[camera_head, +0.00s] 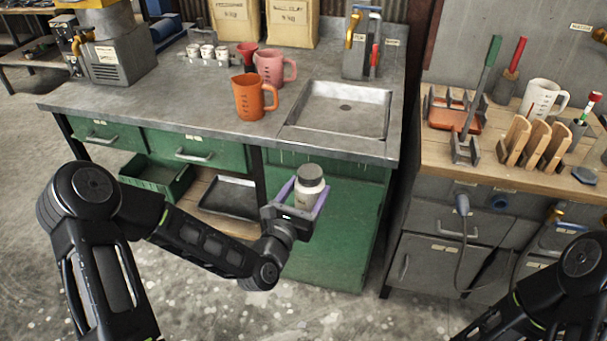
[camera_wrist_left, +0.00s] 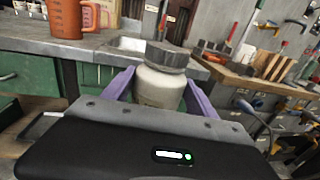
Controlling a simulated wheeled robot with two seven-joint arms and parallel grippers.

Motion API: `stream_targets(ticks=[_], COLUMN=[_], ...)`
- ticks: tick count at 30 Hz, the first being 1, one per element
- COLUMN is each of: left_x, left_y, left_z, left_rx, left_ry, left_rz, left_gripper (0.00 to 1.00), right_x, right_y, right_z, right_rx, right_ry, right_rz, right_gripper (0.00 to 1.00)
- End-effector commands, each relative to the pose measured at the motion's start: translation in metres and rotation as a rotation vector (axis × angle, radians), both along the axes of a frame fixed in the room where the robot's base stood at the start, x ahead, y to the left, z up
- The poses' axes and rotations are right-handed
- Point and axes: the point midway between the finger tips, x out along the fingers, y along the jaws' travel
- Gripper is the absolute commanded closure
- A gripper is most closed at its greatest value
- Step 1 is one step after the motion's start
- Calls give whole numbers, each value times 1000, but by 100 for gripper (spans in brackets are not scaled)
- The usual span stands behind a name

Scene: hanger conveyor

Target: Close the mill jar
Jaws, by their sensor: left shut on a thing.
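The mill jar (camera_head: 308,188) is a small whitish jar with a dark grey lid (camera_head: 310,172) on top. It stands about upright between the purple fingers of my left gripper (camera_head: 303,196), which is shut on it in front of the green cabinet, below the bench top. In the left wrist view the jar (camera_wrist_left: 160,88) sits between both fingers, with its grey lid (camera_wrist_left: 167,55) on it. I cannot tell whether the lid is tight. The jar's lower part is hidden by the gripper. Only part of my right arm shows at the lower right; its gripper is out of view.
The metal bench (camera_head: 190,115) holds an orange jug (camera_head: 254,98), a pink jug (camera_head: 272,66), small white cups and a sink (camera_head: 340,108). A wooden-topped bench (camera_head: 545,181) with racks and tools stands at the right. Open floor lies in front.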

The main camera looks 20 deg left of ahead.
Motion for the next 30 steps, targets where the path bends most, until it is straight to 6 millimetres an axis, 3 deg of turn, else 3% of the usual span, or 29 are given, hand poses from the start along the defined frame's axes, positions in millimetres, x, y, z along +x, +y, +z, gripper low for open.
stream_targets(ticks=[12, 18, 30], left_x=[-56, -76, -87], left_y=[-82, -113, -128], left_z=[-35, -48, -54], left_rx=[-3, -3, -1], left_ry=[-3, -4, -6], left_rz=[-369, -508, -577], left_gripper=[100, 100, 100], right_x=[0, 0, 0], right_y=[0, 0, 0], right_z=[0, 0, 0], right_rx=[0, 0, 0], right_ry=[0, 0, 0], right_rz=[0, 0, 0], right_gripper=[2, 2, 2])
